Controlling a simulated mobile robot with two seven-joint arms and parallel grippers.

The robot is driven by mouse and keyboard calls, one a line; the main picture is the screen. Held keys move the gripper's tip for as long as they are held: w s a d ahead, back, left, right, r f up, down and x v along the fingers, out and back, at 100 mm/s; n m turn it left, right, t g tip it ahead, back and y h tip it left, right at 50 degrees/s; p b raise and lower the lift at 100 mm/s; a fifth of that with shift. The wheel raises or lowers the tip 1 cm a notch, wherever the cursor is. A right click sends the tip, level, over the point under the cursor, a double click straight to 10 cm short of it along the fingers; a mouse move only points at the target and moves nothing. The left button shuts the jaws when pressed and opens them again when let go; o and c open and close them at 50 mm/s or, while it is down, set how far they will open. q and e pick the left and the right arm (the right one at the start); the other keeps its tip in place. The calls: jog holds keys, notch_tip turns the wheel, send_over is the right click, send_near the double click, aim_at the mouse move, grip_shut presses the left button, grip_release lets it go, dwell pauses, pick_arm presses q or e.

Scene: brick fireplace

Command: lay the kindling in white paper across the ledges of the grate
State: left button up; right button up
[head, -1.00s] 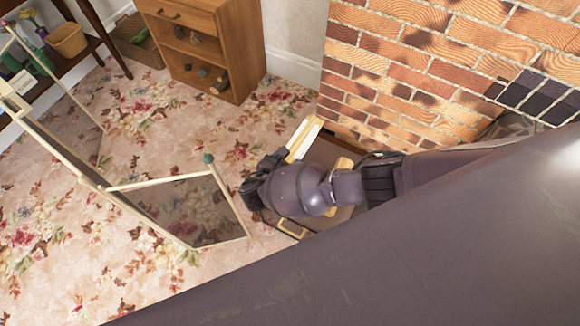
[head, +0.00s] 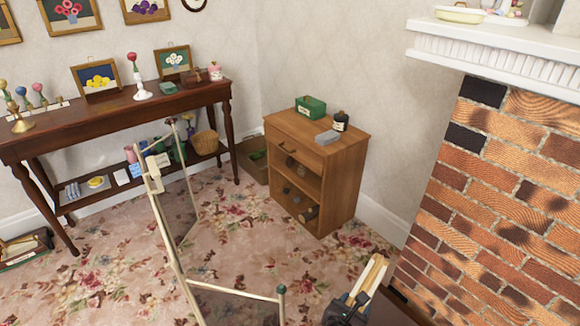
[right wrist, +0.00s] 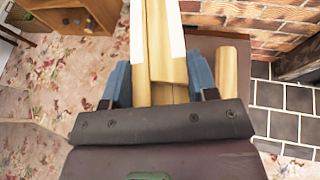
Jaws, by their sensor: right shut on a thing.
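The kindling bundle (head: 372,274), pale sticks with a white paper band, stands out beyond my right gripper (head: 348,308) at the bottom of the head view. In the right wrist view, the kindling (right wrist: 166,58) lies between the two blue fingers of my right gripper (right wrist: 160,85), which is shut on it. White paper shows on its far part. The grate cannot be made out with certainty. A separate pale wooden bar (right wrist: 228,72) lies right of the fingers, over a brown surface. My left gripper is out of view.
The brick fireplace (head: 500,190) rises at the right. A wooden cabinet (head: 322,170) stands against the back wall. A folding screen with a pale frame (head: 232,291) stands on the floral carpet left of my right gripper. Dark tiles (right wrist: 283,110) lie at the right.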

pick_arm(q)
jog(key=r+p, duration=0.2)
jog(key=p, duration=0.1)
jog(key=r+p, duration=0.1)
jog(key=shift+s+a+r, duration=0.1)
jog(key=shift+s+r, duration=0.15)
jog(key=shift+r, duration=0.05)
pick_arm(e)
jog(key=s+d+r+n+t+y, duration=0.1)
jog(key=s+r+n+y, duration=0.1)
jog(key=r, duration=0.8)
jog(key=s+d+r+n+y, duration=0.2)
jog(key=s+r+y, duration=0.1)
jog(key=r, duration=0.7)
jog(key=s+d+r+n+t+y, duration=0.1)
jog(key=s+r+n+y, duration=0.1)
jog(key=r, duration=0.9)
jog(key=shift+s+d+n+t+y, duration=0.25)
jog(key=shift+s+n+t+y, duration=0.1)
jog(key=shift+n+y, duration=0.2)
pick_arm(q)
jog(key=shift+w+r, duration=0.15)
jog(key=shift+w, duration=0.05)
pick_arm(e)
jog(key=shift+a+f, duration=0.1)
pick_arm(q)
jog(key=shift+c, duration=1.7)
pick_arm(e)
jog(key=shift+s+d, duration=0.1)
jog(key=shift+d, duration=0.1)
